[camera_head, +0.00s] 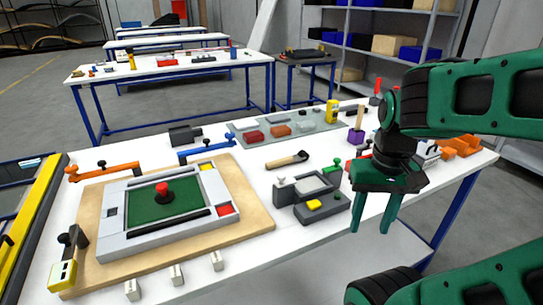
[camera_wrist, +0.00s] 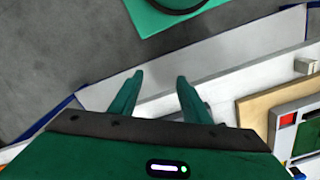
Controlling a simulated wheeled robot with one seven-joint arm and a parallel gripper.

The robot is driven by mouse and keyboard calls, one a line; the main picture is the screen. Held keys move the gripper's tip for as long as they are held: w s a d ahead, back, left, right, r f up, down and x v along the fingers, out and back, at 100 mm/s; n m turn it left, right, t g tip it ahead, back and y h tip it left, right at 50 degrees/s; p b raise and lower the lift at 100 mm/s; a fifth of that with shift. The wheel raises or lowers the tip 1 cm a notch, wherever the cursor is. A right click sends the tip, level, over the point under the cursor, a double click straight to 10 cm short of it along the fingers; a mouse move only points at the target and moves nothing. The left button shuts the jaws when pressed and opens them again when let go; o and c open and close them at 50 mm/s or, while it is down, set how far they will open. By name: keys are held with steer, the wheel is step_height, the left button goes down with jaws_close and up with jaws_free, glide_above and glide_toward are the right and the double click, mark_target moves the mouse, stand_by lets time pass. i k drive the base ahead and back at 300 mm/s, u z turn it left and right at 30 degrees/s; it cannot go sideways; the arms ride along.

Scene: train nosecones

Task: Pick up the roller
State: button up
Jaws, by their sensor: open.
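A small tool with a tan handle and a dark end (camera_head: 287,160) lies on the white table in the head view, behind the dark grey device; it looks like the roller, but it is too small to be sure. My gripper (camera_head: 371,220) is open and empty, pointing down at the right, nearer to the camera than the tool and apart from it. In the wrist view my gripper's two green fingers (camera_wrist: 158,80) are spread with nothing between them. The roller cannot be made out in the wrist view.
A wooden board (camera_head: 255,226) carries a grey frame with a green panel (camera_head: 165,205). A dark grey device (camera_head: 312,200) with a yellow button stands between board and gripper. A grey mat (camera_head: 285,142) with red blocks and a purple cup (camera_head: 355,136) are behind.

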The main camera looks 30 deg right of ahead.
mark_target(302, 155)
steer(key=k, duration=1.3)
steer(key=z, duration=0.65)
steer(key=i, duration=1.95)
steer(key=u, duration=0.6)
